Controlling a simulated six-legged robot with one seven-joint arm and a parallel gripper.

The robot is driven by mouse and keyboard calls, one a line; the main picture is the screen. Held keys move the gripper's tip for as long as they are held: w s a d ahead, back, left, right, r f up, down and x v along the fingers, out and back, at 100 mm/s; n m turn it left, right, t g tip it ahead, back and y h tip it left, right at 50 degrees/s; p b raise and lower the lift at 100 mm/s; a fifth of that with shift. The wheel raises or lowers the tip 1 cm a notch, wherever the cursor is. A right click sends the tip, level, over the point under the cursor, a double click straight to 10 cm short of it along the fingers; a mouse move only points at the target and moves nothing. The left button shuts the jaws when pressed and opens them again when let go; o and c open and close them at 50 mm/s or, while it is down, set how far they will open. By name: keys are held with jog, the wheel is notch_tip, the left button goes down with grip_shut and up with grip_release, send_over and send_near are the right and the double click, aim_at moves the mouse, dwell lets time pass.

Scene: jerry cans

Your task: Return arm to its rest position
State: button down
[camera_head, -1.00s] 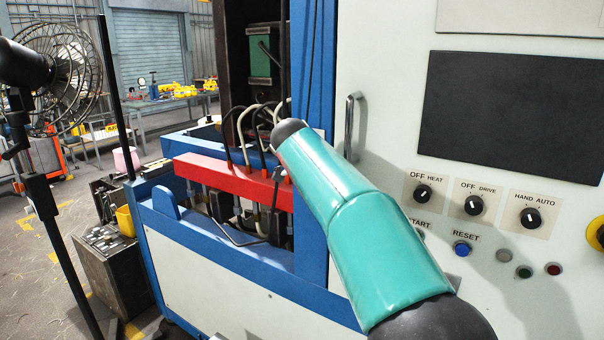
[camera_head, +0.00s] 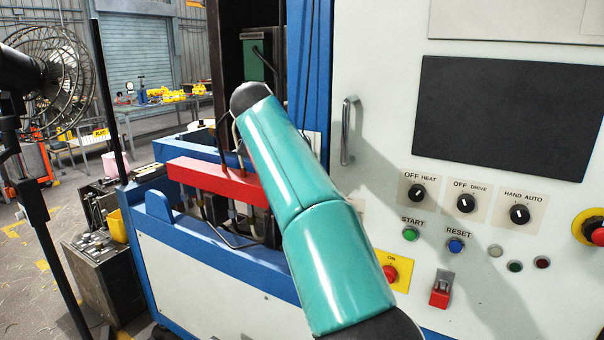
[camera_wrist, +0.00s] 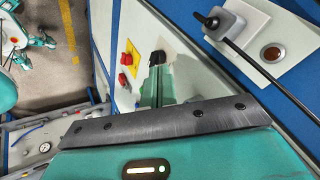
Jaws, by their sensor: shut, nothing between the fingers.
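My teal arm (camera_head: 300,210) rises from the bottom of the head view and leans up and left. Its dark upper joint is in front of the opening of the blue and white machine. My gripper (camera_wrist: 157,60) is not seen in the head view. In the wrist view its dark bolted plate and teal housing fill the lower part, with the narrow fingers beyond them together and empty. The fingers are seen against the machine's pale panel, near red buttons (camera_wrist: 124,80). I cannot tell how far they are from the panel.
The white control panel (camera_head: 390,115) with knobs, buttons and a vertical handle (camera_head: 346,130) stands close on the right. A red bar (camera_head: 215,178) with hoses is behind the arm. A fan (camera_head: 48,85) on a stand is at left. Floor shows at far left.

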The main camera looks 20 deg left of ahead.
jog(key=s+d+n+g+y, duration=0.1)
jog(key=s+d+n, duration=0.3)
jog(key=d, duration=0.8)
jog(key=s+d+n+y, duration=0.1)
jog(key=s+d+n, duration=0.3)
jog(key=d, duration=0.8)
jog(key=s+d+f+n, duration=0.3)
jog(key=s+d+f, duration=0.4)
jog(key=s+f, duration=0.2)
jog(key=s+d+f+n+y, duration=0.1)
jog(key=s+d+f+n, duration=0.2)
jog(key=s+d+f, duration=0.3)
jog(key=s+f, duration=0.3)
jog(key=s, duration=0.4)
jog(key=shift+s+d+f, duration=0.3)
jog(key=shift+d+f, duration=0.05)
